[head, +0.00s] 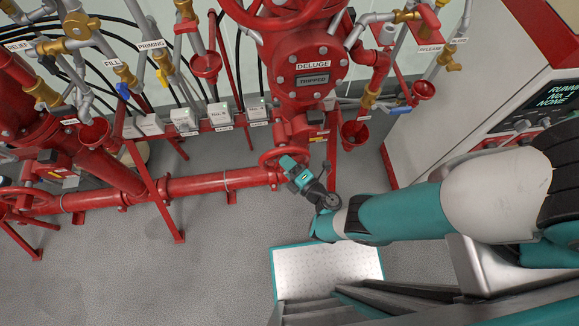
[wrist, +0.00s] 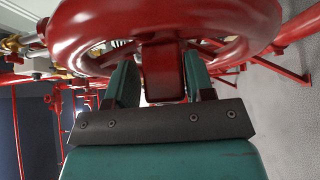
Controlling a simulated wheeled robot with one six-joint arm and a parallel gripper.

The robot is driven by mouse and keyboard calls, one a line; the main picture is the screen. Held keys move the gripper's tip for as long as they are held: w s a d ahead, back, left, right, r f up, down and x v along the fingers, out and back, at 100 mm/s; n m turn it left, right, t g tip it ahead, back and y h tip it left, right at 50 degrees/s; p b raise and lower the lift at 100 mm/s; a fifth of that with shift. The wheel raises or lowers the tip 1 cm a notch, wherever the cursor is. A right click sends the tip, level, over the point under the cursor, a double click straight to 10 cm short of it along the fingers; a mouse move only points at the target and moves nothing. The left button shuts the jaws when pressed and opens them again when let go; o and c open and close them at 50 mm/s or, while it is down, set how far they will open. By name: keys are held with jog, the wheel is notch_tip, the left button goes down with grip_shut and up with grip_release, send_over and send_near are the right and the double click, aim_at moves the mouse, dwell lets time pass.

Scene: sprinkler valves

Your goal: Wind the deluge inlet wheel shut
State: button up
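The deluge valve (head: 312,68) is a red body with plates reading "DELUGE" and "TRIPPED". Below it, a red handwheel (head: 268,157) sits where the horizontal red pipe meets the valve column. My gripper (head: 288,164) is at this wheel, covering part of it. In the wrist view the wheel's thick red rim (wrist: 100,32) fills the top, and my gripper (wrist: 160,85) has one teal finger on each side of a red bar-like part (wrist: 164,72). The fingers stand apart with that part between them. Whether both press on it is not clear.
A red horizontal pipe (head: 195,187) runs left to another red valve assembly (head: 45,130). Small labelled white boxes (head: 185,120) and red drain cups stand behind. A control cabinet (head: 470,75) is at right. Grey floor (head: 130,270) is clear at front left.

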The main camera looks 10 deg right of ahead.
jog(key=shift+w+a+r+m+t+h, duration=0.25)
jog(key=shift+w+r+m+t+h, duration=0.35)
jog(key=shift+w+r, duration=0.25)
jog(key=shift+s, duration=0.2)
jog(key=shift+s+f+p, duration=0.15)
jog(key=shift+f+p, duration=0.1)
jog(key=shift+f, duration=0.3)
jog(key=shift+s+f+p, duration=0.15)
jog(key=shift+f+p, duration=0.1)
jog(key=shift+f, duration=0.25)
jog(key=shift+s, duration=0.4)
jog(key=shift+s+g, duration=0.3)
